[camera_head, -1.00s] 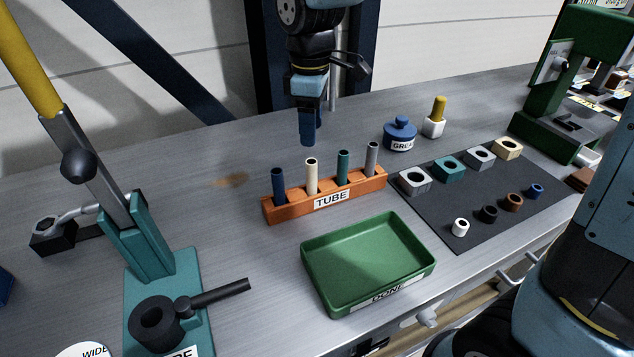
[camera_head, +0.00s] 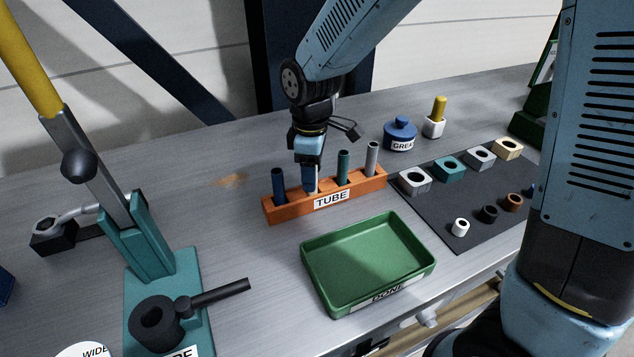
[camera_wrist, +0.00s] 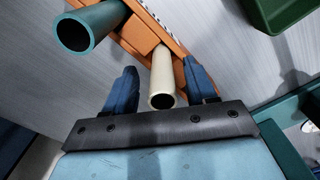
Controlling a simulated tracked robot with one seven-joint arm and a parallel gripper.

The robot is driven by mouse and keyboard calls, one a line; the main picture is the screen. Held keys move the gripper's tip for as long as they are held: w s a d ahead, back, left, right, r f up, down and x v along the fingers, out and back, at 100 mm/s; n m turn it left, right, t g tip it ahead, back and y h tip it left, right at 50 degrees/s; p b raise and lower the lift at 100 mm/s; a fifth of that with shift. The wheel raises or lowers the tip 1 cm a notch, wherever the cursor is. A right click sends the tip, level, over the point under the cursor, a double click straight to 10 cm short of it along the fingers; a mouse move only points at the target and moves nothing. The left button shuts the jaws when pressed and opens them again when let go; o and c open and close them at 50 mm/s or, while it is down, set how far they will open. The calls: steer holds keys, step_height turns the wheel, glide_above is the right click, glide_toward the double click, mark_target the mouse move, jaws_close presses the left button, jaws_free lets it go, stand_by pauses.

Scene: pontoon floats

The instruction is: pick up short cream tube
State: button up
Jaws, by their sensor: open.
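The cream tube (camera_wrist: 163,78) stands in the orange rack (camera_wrist: 183,46) and shows in the wrist view between the two blue fingers of my gripper (camera_wrist: 162,88). The fingers are open, one on each side of it, with a visible gap on both sides. In the head view my gripper (camera_head: 309,180) reaches down over the orange rack (camera_head: 290,208) labelled TUBE and hides most of the cream tube. A teal tube (camera_wrist: 88,27) stands beside it in the wrist view.
The rack also holds a dark blue tube (camera_head: 279,187), a teal tube (camera_head: 343,166) and a grey tube (camera_head: 372,158). A green tray (camera_head: 367,262) labelled DONE lies in front. A dark mat (camera_head: 450,205) with blocks and rings is at the right. A teal lever press (camera_head: 160,270) stands at the left.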

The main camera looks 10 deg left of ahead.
steer(key=shift+f, duration=1.2)
steer(key=shift+c, duration=0.3)
jaws_close()
